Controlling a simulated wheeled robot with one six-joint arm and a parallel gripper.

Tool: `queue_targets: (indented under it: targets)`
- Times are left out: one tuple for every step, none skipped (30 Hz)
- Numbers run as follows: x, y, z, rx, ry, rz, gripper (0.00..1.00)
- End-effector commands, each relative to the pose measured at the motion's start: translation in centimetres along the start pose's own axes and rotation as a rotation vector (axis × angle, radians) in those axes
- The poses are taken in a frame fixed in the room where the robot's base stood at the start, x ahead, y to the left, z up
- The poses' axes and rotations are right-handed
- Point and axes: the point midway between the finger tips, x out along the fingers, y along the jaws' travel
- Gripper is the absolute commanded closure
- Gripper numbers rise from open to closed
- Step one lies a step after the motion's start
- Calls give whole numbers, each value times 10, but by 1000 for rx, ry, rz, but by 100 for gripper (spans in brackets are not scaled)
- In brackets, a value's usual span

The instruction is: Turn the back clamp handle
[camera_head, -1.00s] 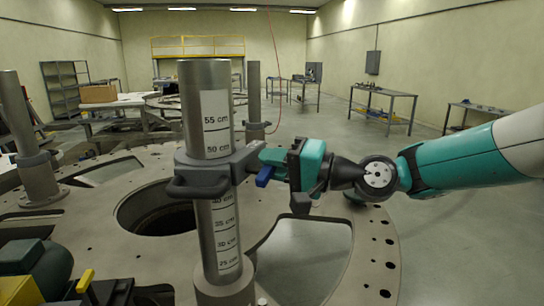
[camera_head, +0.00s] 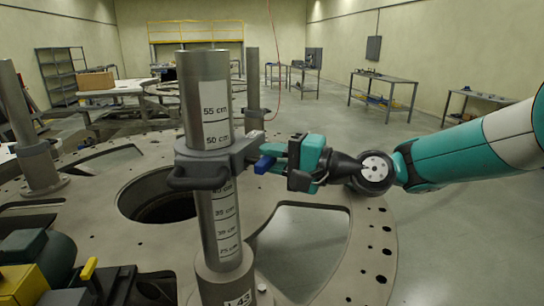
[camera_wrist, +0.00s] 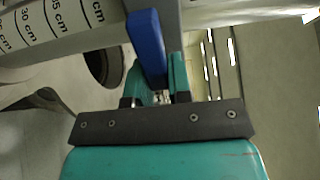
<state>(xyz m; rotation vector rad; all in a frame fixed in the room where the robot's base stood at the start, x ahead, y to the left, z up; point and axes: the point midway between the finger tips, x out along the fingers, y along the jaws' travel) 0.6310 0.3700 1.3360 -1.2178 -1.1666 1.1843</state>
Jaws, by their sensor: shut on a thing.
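A grey clamp (camera_head: 212,160) sits around the upright metal post (camera_head: 204,115), just under the 50 cm mark. A blue clamp handle (camera_head: 264,165) sticks out at the clamp's right side. My teal gripper (camera_head: 278,157) reaches in from the right and is shut on the blue handle. In the wrist view the blue handle (camera_wrist: 147,45) runs down between the fingers (camera_wrist: 160,90). Its lower end is hidden among them. The measuring scale on the post (camera_wrist: 60,20) shows at the wrist view's upper left.
The post stands on a round turret plate (camera_head: 345,270) with large openings. Another post with a clamp (camera_head: 37,160) is at left, and a thinner post (camera_head: 253,85) behind. A yellow lever (camera_head: 89,269) is at lower left. Open floor (camera_head: 440,210) lies at right.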

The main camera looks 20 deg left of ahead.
Motion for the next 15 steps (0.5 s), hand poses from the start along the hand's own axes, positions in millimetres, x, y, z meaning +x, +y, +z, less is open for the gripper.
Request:
queue_targets:
  targets:
    - [-1,0,-1,1,3,-1,100]
    - [-1,0,-1,1,3,-1,100]
    - [-1,0,-1,1,3,-1,74]
    - [0,0,-1,1,3,-1,67]
    - [0,0,-1,1,3,-1,60]
    - [0,0,-1,1,3,-1,55]
    - [0,0,-1,0,2,0,55]
    - [0,0,-1,0,2,0,55]
    - [0,0,0,0,2,0,55]
    - [0,0,0,0,1,0,55]
    - [0,0,0,0,1,0,55]
    - [0,0,0,0,1,0,55]
    - [0,0,0,0,1,0,55]
    - [0,0,0,0,1,0,55]
    - [0,0,0,0,0,0,55]
